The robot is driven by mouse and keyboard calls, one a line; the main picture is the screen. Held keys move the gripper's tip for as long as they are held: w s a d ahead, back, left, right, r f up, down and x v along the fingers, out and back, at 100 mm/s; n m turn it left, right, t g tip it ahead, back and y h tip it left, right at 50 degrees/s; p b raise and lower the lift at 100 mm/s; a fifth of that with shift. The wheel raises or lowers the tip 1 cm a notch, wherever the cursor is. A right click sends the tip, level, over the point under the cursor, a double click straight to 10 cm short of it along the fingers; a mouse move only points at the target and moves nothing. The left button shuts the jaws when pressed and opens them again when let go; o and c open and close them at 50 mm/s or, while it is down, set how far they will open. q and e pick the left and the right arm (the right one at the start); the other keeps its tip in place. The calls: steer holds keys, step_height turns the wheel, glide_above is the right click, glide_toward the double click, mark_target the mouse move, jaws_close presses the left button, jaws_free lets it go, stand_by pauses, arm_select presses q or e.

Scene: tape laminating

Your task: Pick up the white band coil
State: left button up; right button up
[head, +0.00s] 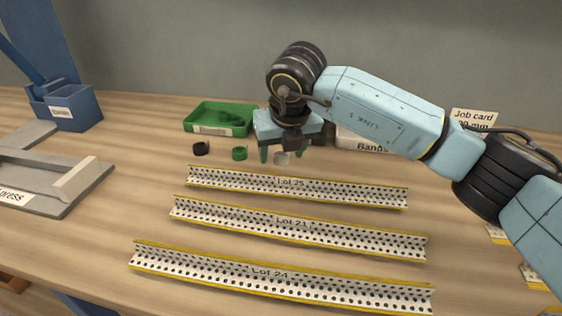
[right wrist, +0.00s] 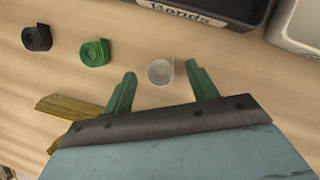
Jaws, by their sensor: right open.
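The white band coil (head: 281,158) lies on the wooden table in the head view, partly hidden by my right gripper. In the right wrist view the white coil (right wrist: 161,72) lies between the two green fingertips, closer to the right one. My right gripper (head: 285,154) is above it, fingers pointing down, open and empty; it also shows in the right wrist view (right wrist: 160,80). A green coil (head: 239,153) and a black coil (head: 201,148) lie in a row to the left of the white one. My left gripper is out of view.
A green tray (head: 190,124) stands behind the coils. Several perforated strips, including Lot 25 (head: 330,190), lie in front. A grey press (head: 80,185) and a blue holder (head: 88,105) are at left.

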steer(key=shift+f, duration=0.1)
steer(key=c, duration=1.1)
steer(key=shift+o, duration=0.2)
